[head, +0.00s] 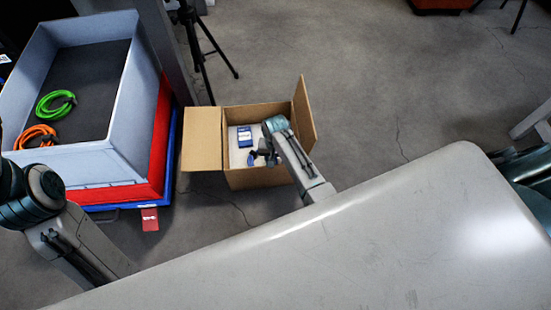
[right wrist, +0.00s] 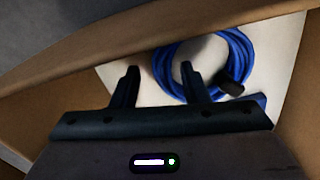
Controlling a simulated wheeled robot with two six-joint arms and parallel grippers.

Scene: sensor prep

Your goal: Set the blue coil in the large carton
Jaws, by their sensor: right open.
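The large carton (head: 268,177) stands open on the floor with its flaps spread. My right gripper (head: 262,156) reaches down inside it, with its fingers apart. The blue coil (right wrist: 240,62) lies on the carton's pale bottom in the right wrist view. The right gripper (right wrist: 158,72) is open above and beside it; one finger overlaps the ring in the picture, and I cannot tell whether they touch. In the head view the coil (head: 251,159) is partly hidden by the gripper. My left arm shows at the left edge, but its gripper is out of view.
A blue-and-white box (head: 244,137) lies in the carton. Left of it stands a large grey-blue bin (head: 100,163) holding a green coil (head: 55,105) and an orange coil (head: 36,136). A black tripod (head: 205,55) stands behind. Floor right of the carton is clear.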

